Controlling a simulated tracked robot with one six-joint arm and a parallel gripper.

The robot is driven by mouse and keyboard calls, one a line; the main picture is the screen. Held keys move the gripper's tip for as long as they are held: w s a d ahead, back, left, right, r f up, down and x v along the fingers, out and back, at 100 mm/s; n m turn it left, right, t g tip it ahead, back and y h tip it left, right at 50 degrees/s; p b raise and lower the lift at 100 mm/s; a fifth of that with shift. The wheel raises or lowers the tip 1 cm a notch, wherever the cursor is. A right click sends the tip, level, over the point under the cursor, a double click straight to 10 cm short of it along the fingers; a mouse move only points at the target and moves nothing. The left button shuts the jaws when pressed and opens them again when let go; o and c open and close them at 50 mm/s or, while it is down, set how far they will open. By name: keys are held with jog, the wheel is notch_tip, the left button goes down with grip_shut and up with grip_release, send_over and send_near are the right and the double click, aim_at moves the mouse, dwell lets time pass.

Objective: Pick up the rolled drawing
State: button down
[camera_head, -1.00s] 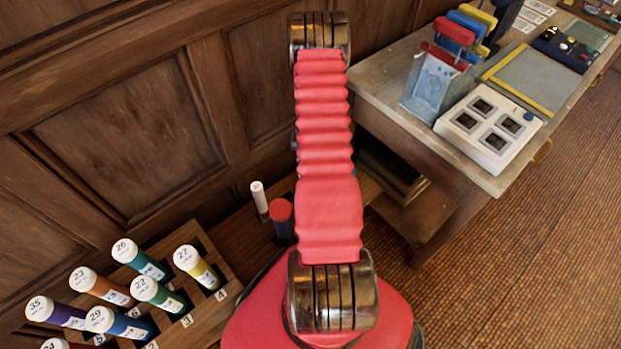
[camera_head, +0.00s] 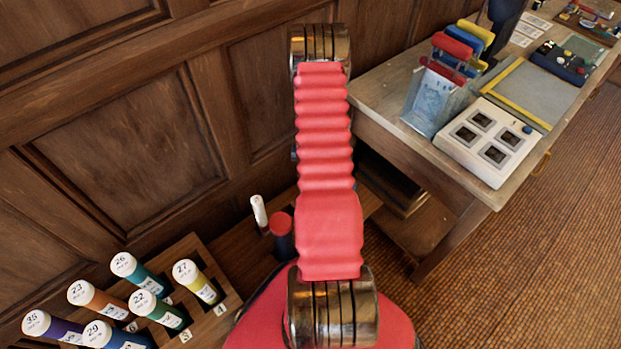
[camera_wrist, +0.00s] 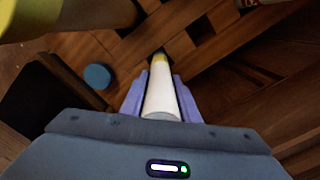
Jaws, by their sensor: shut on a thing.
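My gripper (camera_wrist: 161,82) is in the wrist view, with two lavender fingers shut on a white roll (camera_wrist: 161,100) with a yellow far end. This looks like the rolled drawing. The roll runs lengthwise between the fingers, over dark wooden slats. Whether its far end touches the wood cannot be told. In the head view my red ribbed arm stands in the middle, and the gripper and the held roll cannot be made out.
A wooden rack (camera_head: 217,262) with several numbered, capped tubes stands at the lower left. A slim white roll (camera_head: 259,212) and a red-capped cylinder (camera_head: 281,232) stand near my base. A workbench (camera_head: 385,100) with a white box (camera_head: 485,142) is at the right.

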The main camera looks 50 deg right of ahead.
notch_tip(320, 180, up, 17)
jog(key=shift+f, duration=0.2)
dwell(0.3)
dwell(0.5)
